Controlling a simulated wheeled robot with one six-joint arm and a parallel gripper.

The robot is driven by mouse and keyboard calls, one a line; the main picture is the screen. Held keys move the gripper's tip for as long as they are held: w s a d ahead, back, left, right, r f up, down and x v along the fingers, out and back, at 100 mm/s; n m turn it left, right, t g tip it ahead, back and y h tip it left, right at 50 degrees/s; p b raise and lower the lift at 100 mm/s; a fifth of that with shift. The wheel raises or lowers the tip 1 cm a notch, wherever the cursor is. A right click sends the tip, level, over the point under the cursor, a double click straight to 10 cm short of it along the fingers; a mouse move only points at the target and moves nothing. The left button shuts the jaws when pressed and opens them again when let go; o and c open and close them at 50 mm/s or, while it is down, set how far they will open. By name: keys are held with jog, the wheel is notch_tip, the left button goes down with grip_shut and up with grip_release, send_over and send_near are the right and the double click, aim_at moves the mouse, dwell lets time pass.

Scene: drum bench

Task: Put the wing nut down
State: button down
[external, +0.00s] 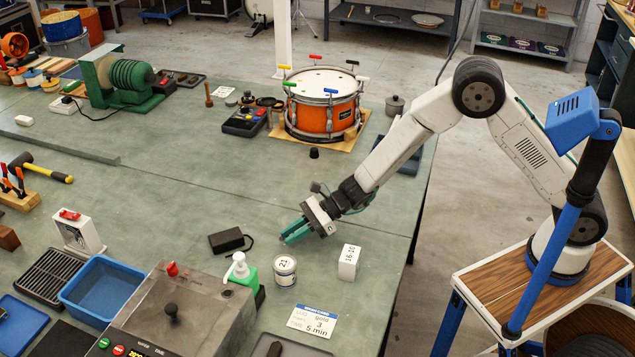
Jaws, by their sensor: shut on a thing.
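My gripper (288,238) is low over the green bench top (180,215), near its right edge. Its teal fingers are close together and point down and to the left. The wing nut cannot be made out; it is small and hidden at the fingertips, where the jaws are shut on it. I cannot tell whether the fingertips touch the bench.
A black block (230,240) lies left of the fingers. A tin marked 21 (284,273), a white box (349,262) and a green pump bottle (242,272) stand in front. An orange drum (322,105) stands behind. Bench between drum and gripper is mostly clear.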

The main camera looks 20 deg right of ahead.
jog(key=shift+f, duration=0.5)
jog(key=c, duration=1.3)
grip_release()
jog(key=shift+f, duration=0.1)
jog(key=v, duration=1.2)
